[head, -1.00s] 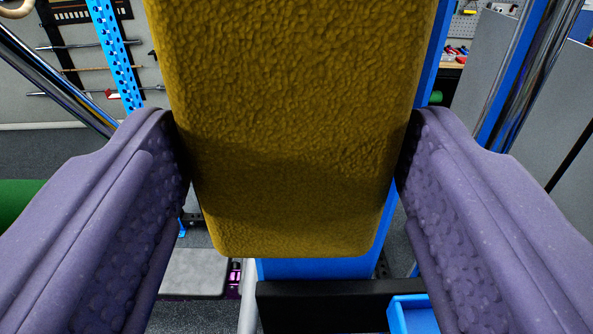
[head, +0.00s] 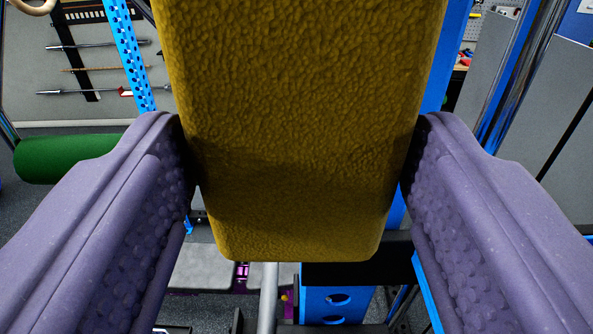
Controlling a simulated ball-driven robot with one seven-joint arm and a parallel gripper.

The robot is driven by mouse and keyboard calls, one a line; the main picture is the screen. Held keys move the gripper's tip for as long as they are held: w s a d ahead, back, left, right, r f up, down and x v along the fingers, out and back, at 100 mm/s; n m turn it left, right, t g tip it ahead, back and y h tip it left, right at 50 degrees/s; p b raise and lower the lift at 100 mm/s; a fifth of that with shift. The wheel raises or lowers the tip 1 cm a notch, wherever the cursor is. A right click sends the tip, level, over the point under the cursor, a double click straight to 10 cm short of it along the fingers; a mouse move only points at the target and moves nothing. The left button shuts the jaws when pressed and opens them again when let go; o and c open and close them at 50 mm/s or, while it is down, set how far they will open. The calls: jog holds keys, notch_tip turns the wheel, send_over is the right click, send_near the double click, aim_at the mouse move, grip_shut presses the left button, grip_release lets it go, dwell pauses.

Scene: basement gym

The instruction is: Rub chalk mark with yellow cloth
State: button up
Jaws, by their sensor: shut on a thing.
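The yellow cloth (head: 300,120) is a thick, fuzzy, dark-yellow pad that fills the upper middle of the head view. My gripper (head: 298,165) is shut on it, with one purple finger pressed to each side edge. The cloth hangs between the fingers, and its lower rounded end reaches below the fingertips. No chalk mark is in sight; the cloth hides much of what lies behind it.
A blue upright (head: 458,60) stands behind the cloth, with chrome posts at the right. A green roller (head: 70,158) is at the left. A grey pad (head: 205,268) lies low behind. Bars (head: 95,46) hang on the back wall. Grey panels (head: 550,100) stand at the right.

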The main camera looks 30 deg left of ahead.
jog(key=shift+v, duration=0.85)
jog(key=shift+d, duration=0.1)
jog(key=p+v, duration=0.1)
jog(key=v, duration=0.2)
jog(key=shift+w+f, duration=0.1)
dwell(0.5)
